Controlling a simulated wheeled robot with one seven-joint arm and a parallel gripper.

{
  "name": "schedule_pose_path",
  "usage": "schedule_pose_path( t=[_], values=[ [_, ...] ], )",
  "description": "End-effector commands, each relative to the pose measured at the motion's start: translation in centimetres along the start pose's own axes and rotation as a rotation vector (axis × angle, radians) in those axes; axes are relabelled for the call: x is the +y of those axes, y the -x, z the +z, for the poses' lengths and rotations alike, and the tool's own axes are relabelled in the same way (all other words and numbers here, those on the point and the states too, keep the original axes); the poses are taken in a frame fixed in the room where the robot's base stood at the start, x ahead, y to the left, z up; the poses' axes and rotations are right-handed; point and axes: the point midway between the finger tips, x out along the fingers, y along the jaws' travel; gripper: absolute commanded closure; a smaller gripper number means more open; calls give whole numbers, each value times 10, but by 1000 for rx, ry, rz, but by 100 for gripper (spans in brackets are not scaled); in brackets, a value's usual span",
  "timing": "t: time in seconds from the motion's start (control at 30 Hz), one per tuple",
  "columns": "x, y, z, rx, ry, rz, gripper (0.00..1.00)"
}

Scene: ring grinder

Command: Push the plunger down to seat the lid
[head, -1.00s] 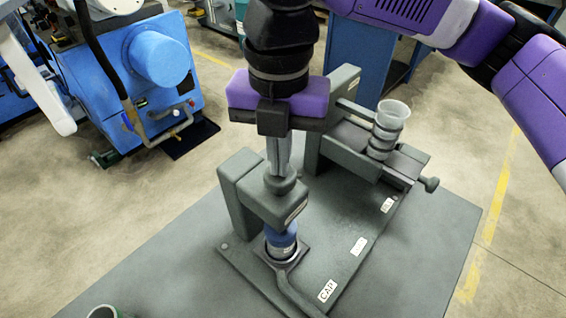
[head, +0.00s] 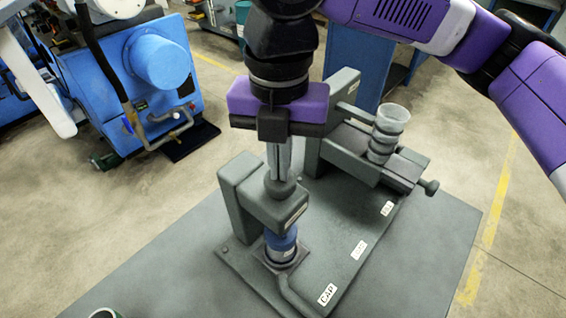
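My gripper (head: 279,172) points straight down above the grey press arm (head: 268,207) at the front left of the fixture. Its fingers are close together at the plunger's rounded knob (head: 280,188). I cannot tell whether they grip it or only press on its top. Below the press arm, a blue lid (head: 281,240) sits on a pale container (head: 282,254) in a square holder (head: 281,262) by the CAP label. The lid's top is partly hidden by the press arm, so its seating cannot be judged.
A stack of clear cups or rings (head: 388,132) stands in the fixture's rear right part, beside a rod with a knob (head: 428,187). The table's right side (head: 430,255) is clear.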

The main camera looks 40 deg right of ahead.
Motion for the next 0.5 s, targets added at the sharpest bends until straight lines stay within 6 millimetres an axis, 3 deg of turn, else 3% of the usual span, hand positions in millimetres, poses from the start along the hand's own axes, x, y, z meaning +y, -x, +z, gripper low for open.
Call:
schedule_pose_path(
  t=[0.5],
  values=[
    [0,38,0,1,1,3,100]
  ],
)
